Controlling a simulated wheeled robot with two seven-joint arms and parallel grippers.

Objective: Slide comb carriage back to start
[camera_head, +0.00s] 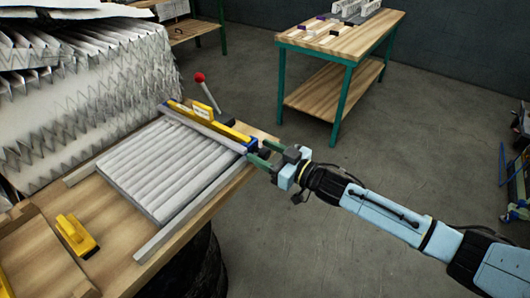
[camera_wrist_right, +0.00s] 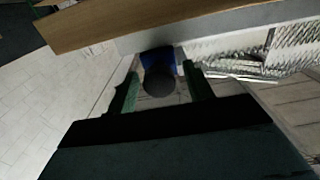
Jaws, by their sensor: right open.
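The comb carriage (camera_head: 217,125) is a yellow bar with blue ends. It lies across the far end of the pleated white filter (camera_head: 170,170) on the wooden bench. Its right blue end block (camera_wrist_right: 157,60) and a dark round knob (camera_wrist_right: 159,84) show in the right wrist view. My right gripper (camera_head: 262,154) is at that right end, its green fingers open on either side of the knob. In the wrist view the fingers (camera_wrist_right: 163,74) stand apart from the knob with gaps. My left gripper is not in view.
A lever with a red ball (camera_head: 200,77) stands behind the carriage. A yellow-handled tool (camera_head: 76,235) lies at the bench's near left. Stacked pleated filter material (camera_head: 80,100) fills the left. Another table (camera_head: 340,38) stands at the back. The floor at right is mostly clear.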

